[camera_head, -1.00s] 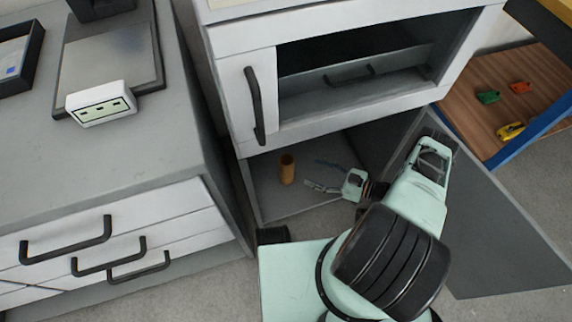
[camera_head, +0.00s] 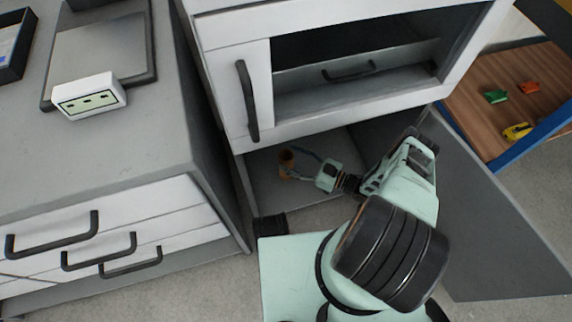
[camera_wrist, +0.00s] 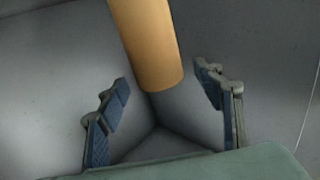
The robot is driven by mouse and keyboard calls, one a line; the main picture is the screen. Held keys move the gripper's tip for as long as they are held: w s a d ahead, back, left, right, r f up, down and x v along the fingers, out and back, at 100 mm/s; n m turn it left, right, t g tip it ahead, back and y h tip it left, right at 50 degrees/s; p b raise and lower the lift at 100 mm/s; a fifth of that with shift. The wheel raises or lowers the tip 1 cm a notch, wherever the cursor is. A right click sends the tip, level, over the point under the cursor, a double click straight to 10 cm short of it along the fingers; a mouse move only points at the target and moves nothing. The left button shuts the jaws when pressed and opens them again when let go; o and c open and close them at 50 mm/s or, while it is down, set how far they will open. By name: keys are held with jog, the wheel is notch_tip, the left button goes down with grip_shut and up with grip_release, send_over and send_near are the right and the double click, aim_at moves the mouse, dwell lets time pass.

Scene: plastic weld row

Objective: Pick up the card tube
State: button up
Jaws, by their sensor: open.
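The card tube (camera_head: 286,157) is a brown-orange cylinder standing upright in the open lower compartment of the white cabinet. In the wrist view the tube (camera_wrist: 147,42) comes in from the top edge, and its lower part lies between my spread fingers. My gripper (camera_head: 292,165) is open at the tube, with one finger on its far side and one on its near side. In the wrist view the gripper (camera_wrist: 165,90) has a gap between both fingers and the tube. The tube's upper end is out of the wrist view.
The lower cabinet door (camera_head: 490,225) stands open to the right of my arm. The compartment floor (camera_head: 300,198) is otherwise clear. A drawer unit (camera_head: 110,150) stands left, with a white box (camera_head: 90,96) on it. A wooden tray (camera_head: 500,120) holds small coloured items.

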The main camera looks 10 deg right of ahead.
jog(key=shift+x, duration=1.25)
jog(key=c, duration=1.5)
jog(key=shift+r, duration=0.1)
